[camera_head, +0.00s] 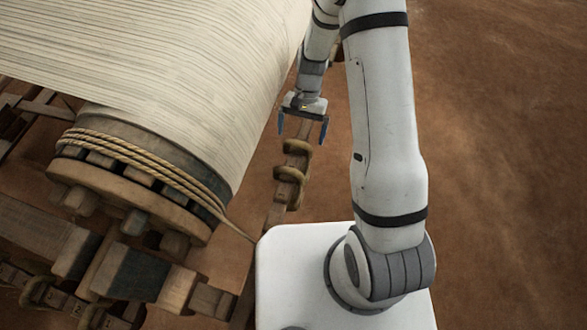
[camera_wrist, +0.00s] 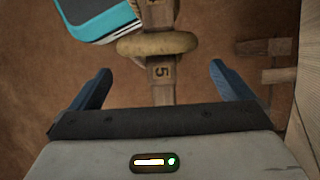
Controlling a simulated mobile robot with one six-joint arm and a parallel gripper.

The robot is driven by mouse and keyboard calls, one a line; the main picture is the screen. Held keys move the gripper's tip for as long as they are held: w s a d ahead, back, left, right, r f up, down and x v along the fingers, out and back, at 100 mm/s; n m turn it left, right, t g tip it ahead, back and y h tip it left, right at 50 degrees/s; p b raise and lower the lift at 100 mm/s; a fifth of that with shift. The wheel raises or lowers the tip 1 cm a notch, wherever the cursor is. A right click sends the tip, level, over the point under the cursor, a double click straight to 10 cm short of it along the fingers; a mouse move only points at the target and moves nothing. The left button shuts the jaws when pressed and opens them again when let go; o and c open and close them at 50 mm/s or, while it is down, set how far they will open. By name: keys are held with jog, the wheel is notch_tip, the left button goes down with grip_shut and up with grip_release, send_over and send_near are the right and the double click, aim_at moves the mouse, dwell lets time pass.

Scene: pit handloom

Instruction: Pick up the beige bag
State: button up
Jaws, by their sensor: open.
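I cannot make out a beige bag in either view. My gripper (camera_head: 302,127) hangs beside the large cloth roll in the head view, over a wooden bar with rope coils. In the wrist view my gripper (camera_wrist: 160,70) has its two blue fingers wide apart with nothing between them touching either one. The wooden bar (camera_wrist: 162,91), marked with a 5, runs up between the fingers. A tan rope-like ring (camera_wrist: 157,43) goes around it, just beyond the fingertips in the picture.
The cream cloth roll (camera_head: 190,60) fills the upper left, with yellowish rope around its wooden end (camera_head: 125,195). A teal and dark box-like thing (camera_wrist: 125,24) is cut off at the wrist view's top. Brown earth floor (camera_head: 500,150) is clear at the right.

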aim_at(297, 152)
jog(key=shift+s+a+f, duration=0.1)
jog(key=shift+s+a, duration=0.1)
jog(key=shift+s, duration=0.4)
jog(key=shift+s+a, duration=0.2)
jog(key=shift+s, duration=0.35)
jog(key=x, duration=0.4)
jog(key=shift+s+f, duration=0.1)
jog(key=shift+f, duration=0.3)
jog(key=shift+c, duration=0.2)
jog(key=c, duration=1.4)
jog(key=shift+c, duration=0.2)
jog(key=shift+r, duration=0.2)
